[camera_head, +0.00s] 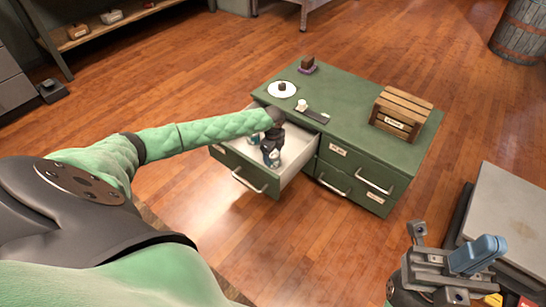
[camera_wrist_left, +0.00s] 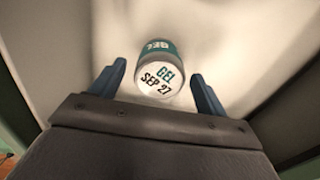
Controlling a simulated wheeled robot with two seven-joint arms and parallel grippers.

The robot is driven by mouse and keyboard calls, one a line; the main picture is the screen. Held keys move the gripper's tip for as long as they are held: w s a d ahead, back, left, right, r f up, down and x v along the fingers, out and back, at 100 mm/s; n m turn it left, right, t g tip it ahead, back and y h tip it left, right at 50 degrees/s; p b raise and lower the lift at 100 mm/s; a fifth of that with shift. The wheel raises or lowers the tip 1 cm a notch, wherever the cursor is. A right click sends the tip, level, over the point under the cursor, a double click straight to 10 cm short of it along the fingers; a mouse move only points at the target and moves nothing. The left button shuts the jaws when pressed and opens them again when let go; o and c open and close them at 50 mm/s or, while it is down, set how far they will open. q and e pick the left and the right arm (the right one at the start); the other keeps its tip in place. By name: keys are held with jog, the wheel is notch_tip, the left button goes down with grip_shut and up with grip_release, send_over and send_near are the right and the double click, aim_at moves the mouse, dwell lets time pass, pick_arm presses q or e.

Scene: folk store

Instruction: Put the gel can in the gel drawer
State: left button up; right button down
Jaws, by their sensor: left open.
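The gel can (camera_wrist_left: 160,80) has a white lid marked "GEL SEP 27" and a teal side band. In the left wrist view it is inside the white-lined drawer, between and a little beyond the fingertips. My left gripper (camera_wrist_left: 158,88) is open, with its blue fingers apart on either side of the can and no clear contact. In the head view my left gripper (camera_head: 271,153) is down in the open drawer (camera_head: 247,178) of the green cabinet, and hides much of its inside. My right gripper (camera_head: 468,262) is at the lower right, away from the cabinet; its finger gap is unclear.
The cabinet top (camera_head: 345,100) holds a wooden crate (camera_head: 400,112), a white plate (camera_head: 282,89) with a small brown item, and a dark tray (camera_head: 313,115). The other drawers (camera_head: 350,172) look closed. A grey-topped unit (camera_head: 510,215) stands at the right. Wooden floor around the cabinet is clear.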

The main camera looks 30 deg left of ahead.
aim_at(273, 154)
pick_arm(q)
notch_tip(273, 154, up, 8)
jog(key=shift+r+p, duration=0.2)
jog(key=shift+p, duration=0.65)
